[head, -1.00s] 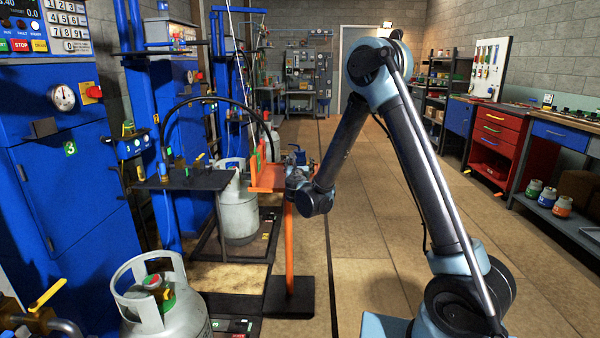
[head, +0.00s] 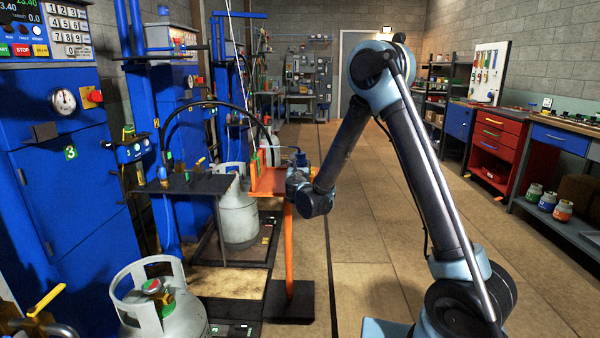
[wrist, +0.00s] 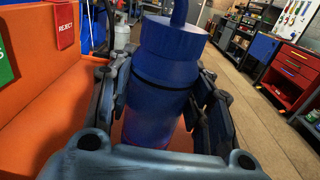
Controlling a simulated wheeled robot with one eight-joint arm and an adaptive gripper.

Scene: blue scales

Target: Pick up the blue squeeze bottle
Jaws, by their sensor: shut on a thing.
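The blue squeeze bottle (wrist: 165,75) fills the middle of the wrist view, with its wide cap and spout toward the top. My gripper (wrist: 160,105) has its fingers on both sides of the bottle and is shut on it. In the head view my gripper (head: 297,176) is at the orange stand (head: 268,182), with a small blue part of the bottle (head: 300,158) showing above it. The bottle's lower end is partly hidden by my gripper, so I cannot tell whether it touches the orange surface.
The orange tray (wrist: 45,105) has a red REJECT sign (wrist: 66,25) and a green sign (wrist: 5,62). A grey cylinder (head: 238,212) and a dark shelf (head: 185,184) stand left of the stand. The floor to the right is open.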

